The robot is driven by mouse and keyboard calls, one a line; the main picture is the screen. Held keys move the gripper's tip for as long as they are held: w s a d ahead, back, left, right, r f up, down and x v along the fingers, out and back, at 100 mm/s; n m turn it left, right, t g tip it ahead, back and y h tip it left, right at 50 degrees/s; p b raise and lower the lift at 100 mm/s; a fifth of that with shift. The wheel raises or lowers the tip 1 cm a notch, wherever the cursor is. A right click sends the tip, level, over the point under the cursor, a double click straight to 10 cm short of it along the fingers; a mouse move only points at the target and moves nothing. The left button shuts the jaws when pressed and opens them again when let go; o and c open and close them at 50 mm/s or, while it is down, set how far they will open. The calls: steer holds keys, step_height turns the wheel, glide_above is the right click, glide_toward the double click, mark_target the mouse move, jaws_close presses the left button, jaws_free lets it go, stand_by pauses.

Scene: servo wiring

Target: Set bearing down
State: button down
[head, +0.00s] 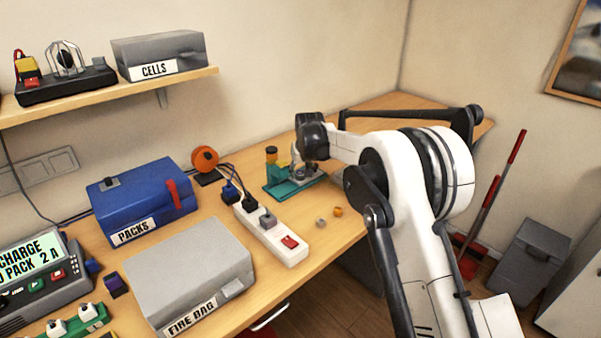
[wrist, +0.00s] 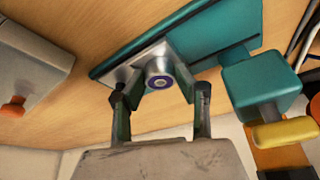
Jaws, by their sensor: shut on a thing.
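My gripper (wrist: 161,104) points down at a teal plate (wrist: 225,38) on the wooden table, with one finger on either side of a metal piece. I take this silver piece with a round, dark-centred ring to be the bearing (wrist: 159,80). The fingers are closed on its sides. It is over or on the teal plate; I cannot tell whether it touches. In the head view, my gripper (head: 298,160) is at the teal fixture (head: 280,192), partly hidden by my arm, and the bearing is hard to make out there.
A teal block (wrist: 262,85) with a yellow cylinder (wrist: 287,134) stands close to the right finger in the wrist view. A white power strip (head: 275,233), a blue box (head: 140,200) and a grey fire bag (head: 190,275) lie left of the fixture. Small grey (head: 320,222) and orange (head: 338,211) pieces lie in front.

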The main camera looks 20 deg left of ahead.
steer(key=c, duration=1.3)
jaws_free()
steer(key=shift+r, duration=0.2)
steer(key=v, duration=1.1)
steer(key=shift+s+d+r, duration=0.15)
steer(key=shift+r, duration=0.2)
